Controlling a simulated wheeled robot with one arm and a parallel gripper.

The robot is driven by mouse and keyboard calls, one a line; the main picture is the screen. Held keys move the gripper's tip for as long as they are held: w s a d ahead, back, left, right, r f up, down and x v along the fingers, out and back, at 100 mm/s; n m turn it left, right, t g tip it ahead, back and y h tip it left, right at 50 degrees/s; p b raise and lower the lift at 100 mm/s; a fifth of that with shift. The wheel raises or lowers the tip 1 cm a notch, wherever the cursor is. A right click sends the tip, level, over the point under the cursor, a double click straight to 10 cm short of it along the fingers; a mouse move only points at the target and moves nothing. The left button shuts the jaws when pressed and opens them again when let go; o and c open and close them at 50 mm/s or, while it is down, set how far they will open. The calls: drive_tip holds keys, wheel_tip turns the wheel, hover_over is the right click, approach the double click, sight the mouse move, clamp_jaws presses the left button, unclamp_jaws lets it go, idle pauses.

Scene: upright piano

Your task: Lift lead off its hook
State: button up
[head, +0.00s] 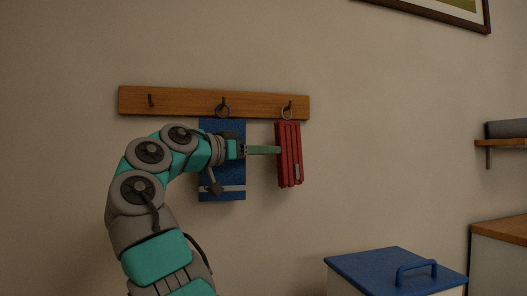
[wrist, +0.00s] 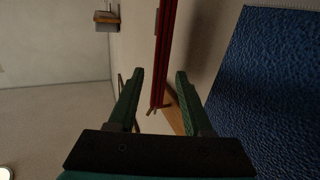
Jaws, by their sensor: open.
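The red lead (head: 288,155) hangs folded in long strips from a ring (head: 287,113) on the right hook of the wooden rack (head: 180,101). My gripper (head: 278,150) is level with the lead's middle, its fingers reaching from the left to the lead's left edge. In the wrist view my gripper (wrist: 159,73) is open, with the red lead (wrist: 166,45) showing in the gap between the fingers. I cannot tell whether either finger touches it. The ring and hook show near the lead's end in the wrist view.
A blue cloth-like item (head: 222,185) hangs from the middle hook, partly behind my arm; its blue surface (wrist: 275,75) is close on the right in the wrist view. The left hook (head: 150,100) is empty. A blue-lidded bin (head: 365,268) stands below right, and a shelf (head: 505,142) is farther right.

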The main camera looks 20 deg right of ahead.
sight(298, 151)
drive_tip(key=x, duration=1.2)
drive_tip(key=shift+p, duration=0.35)
drive_tip(key=shift+c, duration=0.2)
clamp_jaws()
